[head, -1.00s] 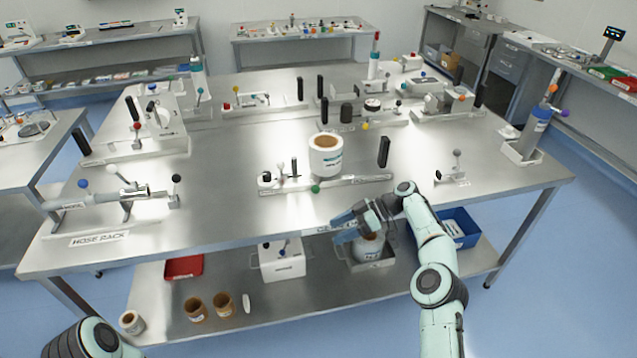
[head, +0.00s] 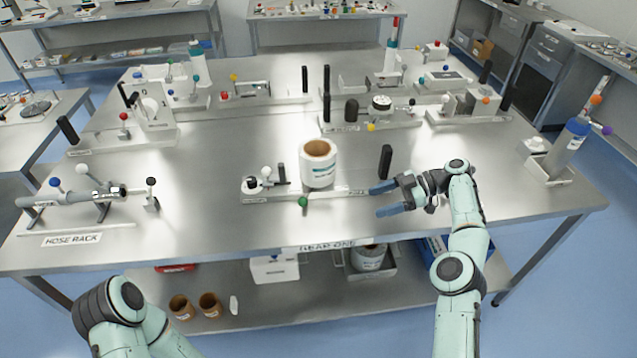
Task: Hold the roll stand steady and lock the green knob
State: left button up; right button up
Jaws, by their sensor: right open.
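The roll stand (head: 340,191) is a low pale base bar near the table's front middle. A white roll (head: 318,172) with a brown core stands upright on it. The green knob (head: 303,202) is on the front side of the base, left of the roll. A black upright handle (head: 386,161) rises at the stand's right end. My right gripper (head: 380,199) is open and empty, its blue fingers pointing left at the stand's right end, apart from the knob; whether it touches the base I cannot tell. My left arm shows at the lower left, but its gripper is out of view.
A black and a white-tipped post (head: 266,172) stand at the stand's left end. The hose rack (head: 78,228) is at the left front. Several other fixtures line the table's back. The steel table (head: 215,215) is bare between hose rack and stand.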

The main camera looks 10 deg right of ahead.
aim_at(301, 201)
jog(key=i+l, duration=0.3)
jog(key=l, duration=0.15)
jog(key=i+l, duration=0.3)
jog(key=l, duration=0.15)
